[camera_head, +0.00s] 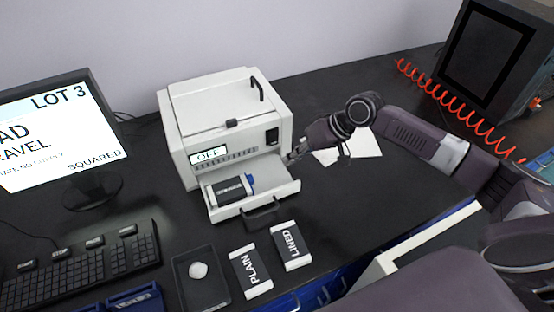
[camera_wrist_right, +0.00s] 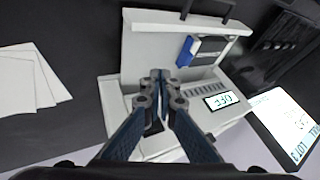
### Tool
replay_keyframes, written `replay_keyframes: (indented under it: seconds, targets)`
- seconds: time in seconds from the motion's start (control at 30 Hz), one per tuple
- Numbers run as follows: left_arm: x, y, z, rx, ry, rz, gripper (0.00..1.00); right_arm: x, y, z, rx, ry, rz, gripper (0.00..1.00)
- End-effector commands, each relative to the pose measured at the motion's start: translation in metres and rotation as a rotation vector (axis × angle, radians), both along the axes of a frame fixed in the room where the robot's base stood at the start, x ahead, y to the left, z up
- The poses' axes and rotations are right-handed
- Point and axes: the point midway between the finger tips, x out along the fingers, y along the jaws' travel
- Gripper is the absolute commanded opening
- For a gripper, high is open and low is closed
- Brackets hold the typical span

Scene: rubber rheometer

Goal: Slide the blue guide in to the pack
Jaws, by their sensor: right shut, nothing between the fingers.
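A black-and-white pack (camera_head: 229,192) lies in the pulled-out white drawer (camera_head: 285,188) of the white machine (camera_head: 225,120). The blue guide (camera_head: 250,180) is at the pack's right end, and I cannot tell whether a gap remains between them. In the right wrist view the blue guide (camera_wrist_right: 186,52) sits along the edge of the pack (camera_wrist_right: 211,47). My right gripper (camera_head: 290,158) is shut and empty beside the machine's front right corner, behind the guide and apart from it. Its closed fingertips (camera_wrist_right: 160,76) show near the drawer in the wrist view. My left gripper is not in view.
The drawer handle (camera_head: 262,209) sticks out in front. Packs marked PLAIN (camera_head: 251,272) and LINED (camera_head: 291,246) lie before it, beside a dark tray (camera_head: 188,291). White sheets (camera_head: 364,144) lie right of the machine. Bare black table is right of the drawer.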

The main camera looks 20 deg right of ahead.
Motion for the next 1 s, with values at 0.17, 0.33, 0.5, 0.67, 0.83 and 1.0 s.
replay_keyframes:
  seconds: [0.17,0.33,0.5,0.67,0.83,1.0]
  targets:
    - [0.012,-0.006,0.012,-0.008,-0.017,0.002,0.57,0.015,0.021,-0.028,0.003,0.002,0.0,0.0]
    - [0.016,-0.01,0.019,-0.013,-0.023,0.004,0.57,0.027,0.038,-0.057,0.003,0.002,0.0,0.0]
    - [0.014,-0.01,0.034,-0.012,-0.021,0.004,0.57,0.027,0.062,-0.057,0.0,-0.001,0.004,0.0]
    - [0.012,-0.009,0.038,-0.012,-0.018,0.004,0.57,0.027,0.075,-0.059,0.001,0.0,0.001,0.0]
    - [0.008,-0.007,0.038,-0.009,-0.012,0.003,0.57,0.026,0.078,-0.061,0.001,0.0,0.001,0.0]
    - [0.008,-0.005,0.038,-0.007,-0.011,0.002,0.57,0.026,0.078,-0.061,0.0,0.0,0.001,0.0]
